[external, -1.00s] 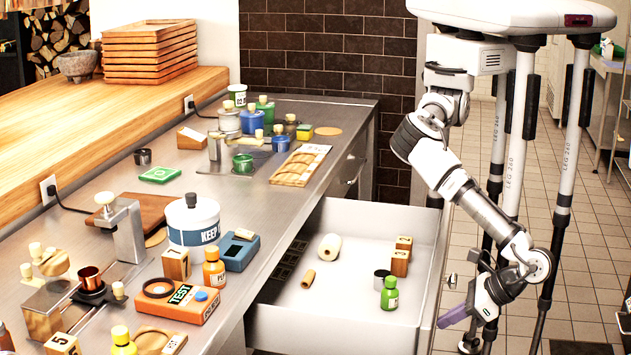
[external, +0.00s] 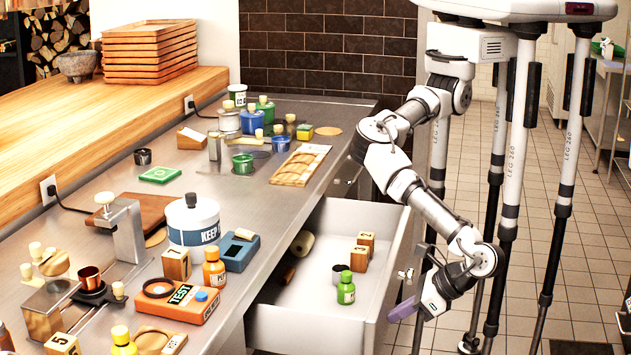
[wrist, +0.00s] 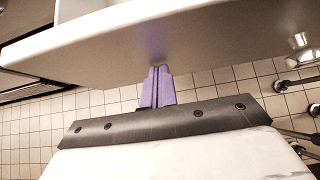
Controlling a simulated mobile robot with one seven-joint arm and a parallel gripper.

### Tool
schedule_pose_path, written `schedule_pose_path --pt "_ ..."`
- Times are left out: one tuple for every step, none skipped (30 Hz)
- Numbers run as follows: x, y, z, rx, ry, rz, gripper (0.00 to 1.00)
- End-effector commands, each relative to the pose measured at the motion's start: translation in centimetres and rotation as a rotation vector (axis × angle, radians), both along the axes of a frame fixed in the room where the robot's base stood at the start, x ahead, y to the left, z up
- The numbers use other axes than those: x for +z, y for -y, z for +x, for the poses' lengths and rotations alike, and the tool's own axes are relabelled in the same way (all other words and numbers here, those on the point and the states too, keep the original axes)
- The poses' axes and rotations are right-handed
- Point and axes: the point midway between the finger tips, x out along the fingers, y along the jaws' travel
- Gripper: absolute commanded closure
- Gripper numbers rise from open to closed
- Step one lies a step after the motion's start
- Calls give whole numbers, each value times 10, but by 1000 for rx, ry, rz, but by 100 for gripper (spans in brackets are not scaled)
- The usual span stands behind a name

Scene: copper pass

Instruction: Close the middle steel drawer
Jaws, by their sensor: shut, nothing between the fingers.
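The middle steel drawer (external: 342,215) is partly out from under the steel counter in the external view. It holds a green bottle, numbered wooden blocks, a small dark cup and a pale roll. My gripper (external: 392,316) is shut and empty, its purple fingers at the outer side of the drawer front. In the wrist view the shut fingers (wrist: 158,80) point at the drawer front (wrist: 170,45) and look at or very near its face; I cannot tell if they touch. A knob (wrist: 300,42) on the front is to the right.
The counter (external: 225,180) is crowded with jars, an orange test box (external: 178,302), a blue box (external: 241,250) and a white canister (external: 193,225). Tiled floor (external: 570,265) lies open to the right, among my legs.

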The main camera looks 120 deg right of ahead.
Motion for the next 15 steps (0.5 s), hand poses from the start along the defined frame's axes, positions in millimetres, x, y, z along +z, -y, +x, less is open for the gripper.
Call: schedule_pose_path --pt "2 13 11 -9 -3 0 100" --pt "2 19 17 -9 -3 0 100" --pt "2 27 25 -9 -2 1 100" --pt "1 32 30 -8 -2 -1 100" --pt "1 39 36 -8 -2 -1 100" --pt "1 46 44 -8 -2 -1 100" --pt "1 52 50 -8 -1 0 100" --pt "1 59 56 -9 -1 0 100" --pt "1 66 64 -8 -1 -1 100" --pt "1 72 70 -8 0 -1 100" --pt "0 78 76 -8 -1 -1 100" --pt "0 86 84 -8 -1 0 100" --pt "0 92 90 -8 -1 0 100" --pt "0 98 95 -8 0 0 100" --pt "0 105 103 -7 1 0 100"
